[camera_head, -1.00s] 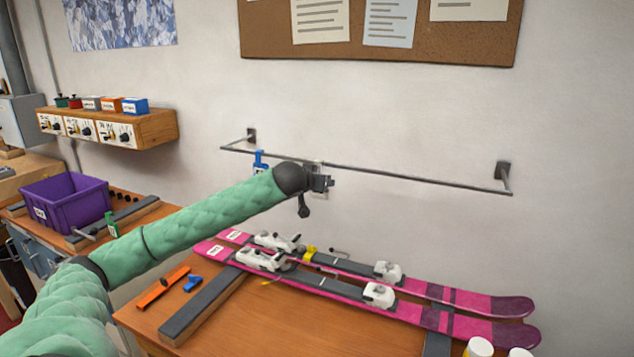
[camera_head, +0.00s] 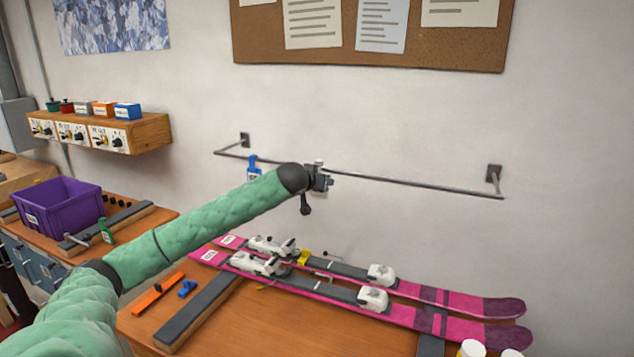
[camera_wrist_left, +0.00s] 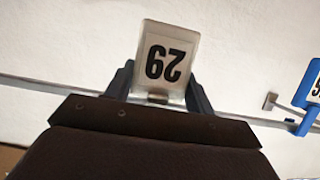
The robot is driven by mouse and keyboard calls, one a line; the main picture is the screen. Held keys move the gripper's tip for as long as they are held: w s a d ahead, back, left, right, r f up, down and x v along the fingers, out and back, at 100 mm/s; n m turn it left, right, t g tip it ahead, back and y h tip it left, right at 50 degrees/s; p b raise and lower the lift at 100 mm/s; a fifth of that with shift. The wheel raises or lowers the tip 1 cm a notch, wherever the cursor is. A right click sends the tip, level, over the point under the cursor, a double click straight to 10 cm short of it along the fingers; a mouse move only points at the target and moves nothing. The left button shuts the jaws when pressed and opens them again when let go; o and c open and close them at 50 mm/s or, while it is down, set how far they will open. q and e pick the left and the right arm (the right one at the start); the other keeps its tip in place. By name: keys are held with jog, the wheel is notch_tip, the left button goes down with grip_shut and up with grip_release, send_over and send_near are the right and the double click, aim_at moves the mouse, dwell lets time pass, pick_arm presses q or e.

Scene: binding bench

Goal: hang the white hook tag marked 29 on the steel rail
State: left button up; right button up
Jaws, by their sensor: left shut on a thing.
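The white hook tag marked 29 (camera_wrist_left: 166,62) shows upside down in the left wrist view. My left gripper (camera_wrist_left: 160,85) is shut on it, with a dark finger on each side. The steel rail (camera_wrist_left: 80,90) passes behind the gripper in that view. In the head view my left gripper (camera_head: 322,178) is at the steel rail (camera_head: 420,184), a little left of its middle. The tag is mostly hidden there by the gripper. I cannot tell whether its hook touches the rail. My right gripper is not in view.
A blue hook tag (camera_head: 253,167) hangs on the rail left of my gripper, also in the left wrist view (camera_wrist_left: 308,95). Below, pink skis (camera_head: 455,301) lie on the wooden bench (camera_head: 270,325). A purple crate (camera_head: 60,207) stands at left. The rail's right part is clear.

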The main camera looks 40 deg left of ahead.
pick_arm(q)
jog(key=shift+w+a, duration=0.1)
jog(key=shift+w, duration=0.3)
jog(key=shift+w+f+b, duration=0.1)
jog(key=shift+f+b, duration=0.2)
jog(key=shift+f, duration=0.6)
jog(key=o, duration=0.9)
jog(key=shift+c, duration=0.2)
jog(key=shift+o, duration=0.9)
jog(key=shift+s+b, duration=0.35)
jog(key=shift+s, duration=0.05)
jog(key=b+v, duration=0.2)
jog(key=v, duration=0.5)
jog(key=shift+b, duration=0.35)
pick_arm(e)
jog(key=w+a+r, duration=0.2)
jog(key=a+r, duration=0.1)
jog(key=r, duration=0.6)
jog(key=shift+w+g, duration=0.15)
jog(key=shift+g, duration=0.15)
